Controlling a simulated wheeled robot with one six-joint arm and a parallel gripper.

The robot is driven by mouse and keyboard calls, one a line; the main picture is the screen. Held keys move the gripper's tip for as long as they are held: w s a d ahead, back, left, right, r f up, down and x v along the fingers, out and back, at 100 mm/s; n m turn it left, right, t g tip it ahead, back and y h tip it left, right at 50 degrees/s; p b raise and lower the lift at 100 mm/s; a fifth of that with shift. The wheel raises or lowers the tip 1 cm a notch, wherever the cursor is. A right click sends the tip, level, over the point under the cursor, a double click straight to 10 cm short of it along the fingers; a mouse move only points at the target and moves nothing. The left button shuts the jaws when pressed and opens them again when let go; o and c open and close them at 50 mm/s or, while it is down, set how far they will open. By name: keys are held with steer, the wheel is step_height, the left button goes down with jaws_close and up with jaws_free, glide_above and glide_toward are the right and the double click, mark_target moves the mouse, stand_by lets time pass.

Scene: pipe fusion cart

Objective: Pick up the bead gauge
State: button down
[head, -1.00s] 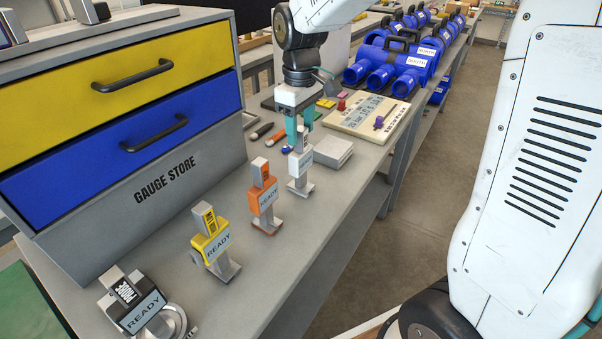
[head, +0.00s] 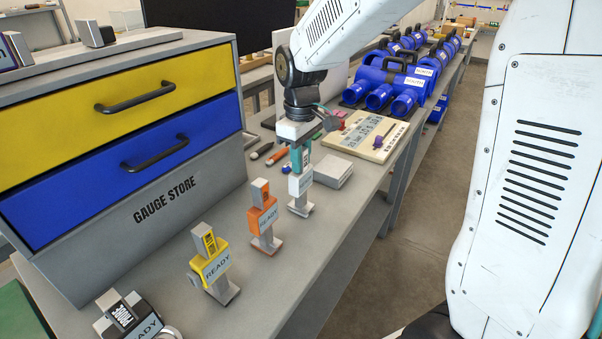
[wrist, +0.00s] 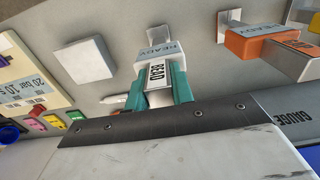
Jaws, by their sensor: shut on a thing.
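The bead gauge (head: 301,184) is a white block with a READY plate and a stem above a grey foot. It stands upright at the far end of the row of gauges on the bench. My gripper (head: 300,158) is above it with teal fingers shut on its upper stem. In the wrist view the fingers (wrist: 161,82) lie on both sides of the stem, and the bead gauge (wrist: 157,53) shows its BEAD label between them. Its foot appears at the bench; I see no clear gap beneath it.
An orange gauge (head: 263,216), a yellow gauge (head: 211,262) and a black-and-silver probe (head: 127,316) stand nearer along the bench. A grey box (head: 333,171) lies just right of the bead gauge. The gauge store cabinet (head: 120,215) borders the left. A cream board (head: 368,137) lies behind.

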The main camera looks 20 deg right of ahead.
steer(key=shift+r, duration=0.55)
step_height(320, 180, up, 2)
steer(key=shift+r, duration=0.15)
steer(key=s+d+r, duration=0.1)
steer(key=s+d, duration=0.7)
steer(key=s, duration=0.5)
steer(key=shift+s+d+r, duration=0.25)
steer(key=shift+d+r, duration=0.05)
steer(key=c, duration=2.1)
jaws_free()
